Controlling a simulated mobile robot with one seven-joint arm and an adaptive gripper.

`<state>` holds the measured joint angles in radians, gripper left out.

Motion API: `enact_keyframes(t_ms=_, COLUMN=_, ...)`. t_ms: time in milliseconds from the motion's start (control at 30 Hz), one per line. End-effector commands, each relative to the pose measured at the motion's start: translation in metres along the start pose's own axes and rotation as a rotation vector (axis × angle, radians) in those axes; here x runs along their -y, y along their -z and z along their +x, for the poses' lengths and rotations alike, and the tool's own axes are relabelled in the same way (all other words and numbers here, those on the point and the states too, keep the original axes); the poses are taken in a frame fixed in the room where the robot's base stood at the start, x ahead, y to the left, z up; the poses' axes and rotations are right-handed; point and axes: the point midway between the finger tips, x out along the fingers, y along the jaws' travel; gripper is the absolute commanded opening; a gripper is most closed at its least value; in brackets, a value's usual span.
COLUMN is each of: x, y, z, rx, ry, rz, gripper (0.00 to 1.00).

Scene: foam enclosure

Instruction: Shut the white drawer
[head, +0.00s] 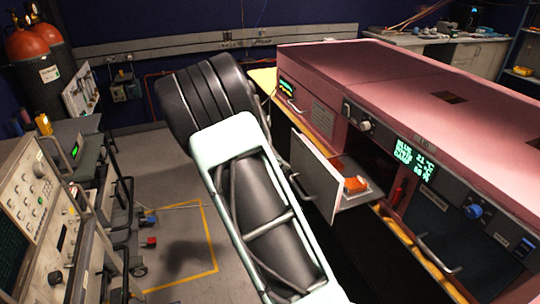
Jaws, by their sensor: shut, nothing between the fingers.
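The white drawer (316,176) stands pulled out from the front of the pink cabinet (400,85). Its flat white front faces left, towards my arm, and its open tray shows behind the front. An orange item (355,185) sits in the tray. My arm's pale link and black joint fill the middle of the head view, just left of the drawer front. They cover part of the space beside it. My gripper does not show; I cannot tell whether it touches the drawer.
The cabinet front has several handles, knobs and a green-lit display (415,158). At left stands an instrument rack (30,205) beside a dark trolley. Red gas cylinders (35,45) stand at the back left. Grey floor with yellow lines (212,235) lies open left of my arm.

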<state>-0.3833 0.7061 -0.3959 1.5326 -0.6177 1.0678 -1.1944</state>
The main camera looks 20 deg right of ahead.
Motion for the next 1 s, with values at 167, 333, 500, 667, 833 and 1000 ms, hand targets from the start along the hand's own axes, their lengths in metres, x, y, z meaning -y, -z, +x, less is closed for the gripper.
enact_keyframes(t_ms=167, x=0.000, y=-0.020, z=0.019, rx=0.000, ry=0.001, rz=0.002, gripper=0.00)
enact_keyframes(t_ms=333, x=0.000, y=-0.028, z=0.028, rx=0.000, ry=0.000, rz=0.000, gripper=0.00)
enact_keyframes(t_ms=500, x=0.000, y=-0.029, z=0.029, rx=-0.001, ry=0.000, rz=0.000, gripper=0.00)
enact_keyframes(t_ms=667, x=0.000, y=-0.029, z=0.029, rx=-0.001, ry=-0.001, rz=0.000, gripper=0.00)
enact_keyframes(t_ms=833, x=0.000, y=-0.031, z=0.031, rx=0.000, ry=0.000, rz=0.001, gripper=0.00)
enact_keyframes(t_ms=1000, x=0.000, y=-0.045, z=0.044, rx=0.000, ry=0.001, rz=0.003, gripper=0.00)
